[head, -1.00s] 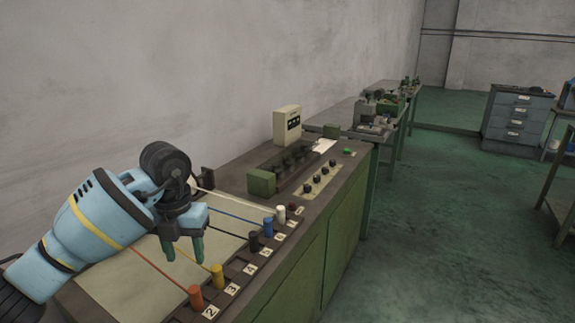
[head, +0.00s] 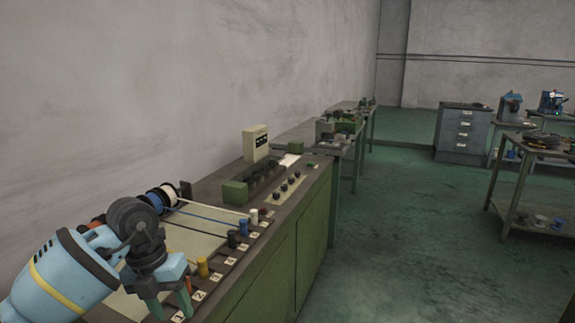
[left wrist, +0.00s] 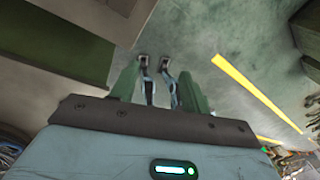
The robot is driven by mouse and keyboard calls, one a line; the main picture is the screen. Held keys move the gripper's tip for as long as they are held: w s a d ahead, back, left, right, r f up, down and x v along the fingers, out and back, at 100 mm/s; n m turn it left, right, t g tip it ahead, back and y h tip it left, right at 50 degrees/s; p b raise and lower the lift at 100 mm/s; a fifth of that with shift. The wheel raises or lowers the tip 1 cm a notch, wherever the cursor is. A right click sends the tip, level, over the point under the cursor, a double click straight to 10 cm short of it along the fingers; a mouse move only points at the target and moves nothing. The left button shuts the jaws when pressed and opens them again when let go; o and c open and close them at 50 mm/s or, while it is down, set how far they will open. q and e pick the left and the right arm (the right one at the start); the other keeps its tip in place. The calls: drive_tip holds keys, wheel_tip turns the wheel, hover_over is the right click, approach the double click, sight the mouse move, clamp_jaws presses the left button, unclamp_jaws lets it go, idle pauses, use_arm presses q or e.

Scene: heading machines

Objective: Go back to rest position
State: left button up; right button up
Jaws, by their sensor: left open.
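My left gripper (head: 170,304) is at the lower left of the head view, at the near end of the green machine bench (head: 285,248). Its two green fingers point down, are apart and hold nothing. In the left wrist view the fingers (left wrist: 160,82) are spread above grey floor. Blue, black and white plugs (head: 254,215) stand farther along. An orange plug is mostly hidden behind the fingers. My right gripper is not in view.
A control box (head: 256,142) stands on the bench's far part. Other benches (head: 345,130) line the wall beyond. A drawer cabinet (head: 463,135) and a work table (head: 530,165) are at the right. The green floor (head: 410,230) between is clear.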

use_arm(q)
drive_tip(key=s+d+f+n+t+h+p, duration=0.1)
drive_tip(key=s+d+f+n+h, duration=0.1)
drive_tip(key=s+d+h, duration=0.6)
drive_tip(key=s+d+f+n+t+h+p, duration=0.1)
drive_tip(key=s+d+n+h, duration=0.15)
drive_tip(key=d+h, duration=0.8)
drive_tip(key=s+a+f+n+t+y, duration=0.3)
drive_tip(key=a+f+n+t+y, duration=0.3)
drive_tip(key=n, duration=0.6)
drive_tip(key=s+a+f+n+t+y, duration=0.35)
drive_tip(key=f+n+t+y, duration=0.4)
drive_tip(key=n, duration=0.35)
drive_tip(key=s+a+f+n+g+y, duration=0.2)
drive_tip(key=s+f, duration=0.4)
drive_tip(key=s, duration=0.3)
drive_tip(key=s+a+f+n+g+y+p, duration=0.1)
drive_tip(key=s+a+f+n+g+y, duration=0.2)
drive_tip(key=s, duration=0.5)
wheel_tip(320, 180, down, 4)
drive_tip(key=shift+s+a+r+n+g+p, duration=0.2)
drive_tip(key=shift+s+a+n+g+p, duration=0.15)
drive_tip(key=shift+a+n+g, duration=0.45)
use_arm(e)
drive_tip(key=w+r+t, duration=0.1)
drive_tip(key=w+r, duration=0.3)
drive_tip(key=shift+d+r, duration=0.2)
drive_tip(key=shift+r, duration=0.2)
use_arm(q)
drive_tip(key=shift+a, duration=0.2)
